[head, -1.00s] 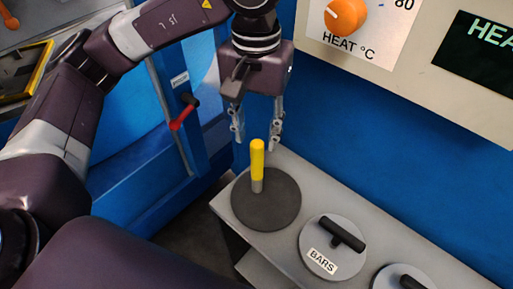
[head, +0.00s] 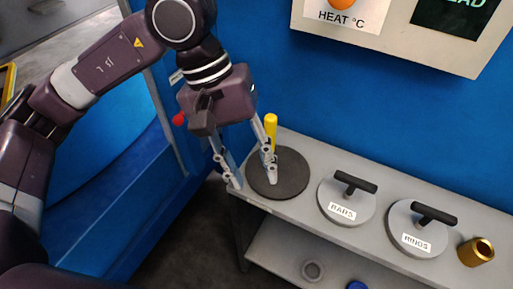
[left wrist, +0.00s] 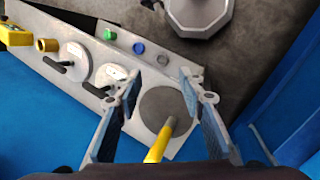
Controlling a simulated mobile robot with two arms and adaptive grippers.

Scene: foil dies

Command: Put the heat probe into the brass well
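The heat probe (head: 270,128), with a yellow handle, stands upright on a round dark pad (head: 290,185) at the left end of the grey bench. It also shows in the left wrist view (left wrist: 160,142). My left gripper (head: 254,182) is open and low over the pad's left side. One finger passes in front of the probe and hides its lower part in the head view. In the left wrist view the probe shows between the open fingers (left wrist: 160,82), with nothing gripped. The brass well (head: 476,252) stands at the bench's right end, also seen in the left wrist view (left wrist: 46,45). My right gripper is not in view.
Two grey lids with black handles stand between pad and well: BARS (head: 346,202) and RINGS (head: 417,231). A lower shelf (head: 290,252) holds small round items. A panel with an orange heat dial (head: 343,4) hangs above on the blue wall.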

